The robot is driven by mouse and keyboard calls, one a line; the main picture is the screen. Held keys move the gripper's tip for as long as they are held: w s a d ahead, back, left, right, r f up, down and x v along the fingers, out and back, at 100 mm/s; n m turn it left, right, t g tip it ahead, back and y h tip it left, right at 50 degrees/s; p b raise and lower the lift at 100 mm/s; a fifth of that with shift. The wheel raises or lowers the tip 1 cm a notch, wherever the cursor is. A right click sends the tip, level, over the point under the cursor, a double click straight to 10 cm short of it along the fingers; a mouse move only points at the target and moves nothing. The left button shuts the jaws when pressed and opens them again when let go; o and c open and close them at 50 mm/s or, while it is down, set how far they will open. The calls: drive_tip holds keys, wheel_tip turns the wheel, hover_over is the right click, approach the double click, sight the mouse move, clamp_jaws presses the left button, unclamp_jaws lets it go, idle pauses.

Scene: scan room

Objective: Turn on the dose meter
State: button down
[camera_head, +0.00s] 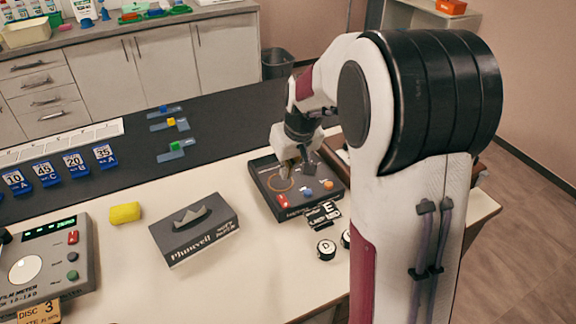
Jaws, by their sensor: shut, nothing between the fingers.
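A dark box-shaped device (272,171) lies on the pale table, with a red switch (283,201), a blue knob (308,196) and an orange knob (328,185) along its front. It has a ring marking on its top. I cannot read a label that tells whether it is the dose meter. My gripper (293,171) points down over the rear part of this device. It is shut and empty, and partly covers the panel. I cannot tell whether the fingertips touch it.
A grey film meter (81,240) with a lit green display stands at the left. A tissue box (196,234) and yellow block (125,213) lie between the devices. Numbered blue tags (45,174) line the dark mat.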

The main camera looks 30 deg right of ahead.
sight(284, 202)
drive_tip(key=shift+s+x, duration=0.2)
drive_tip(key=shift+x, duration=2.4)
drive_tip(key=shift+s+x, duration=0.2)
drive_tip(key=shift+x, duration=2.35)
drive_tip(key=shift+w+f, duration=0.1)
drive_tip(key=shift+f, duration=0.1)
drive_tip(key=shift+w+f+g, duration=0.1)
drive_tip(key=shift+f+g, duration=0.15)
drive_tip(key=shift+g, duration=0.15)
drive_tip(key=shift+w+f+g, duration=0.1)
drive_tip(key=shift+f+g, duration=0.1)
drive_tip(key=shift+g, duration=0.3)
drive_tip(key=shift+w+f+g, duration=0.1)
drive_tip(key=shift+f+g, duration=0.1)
drive_tip(key=shift+g, duration=0.1)
drive_tip(key=shift+s, duration=0.9)
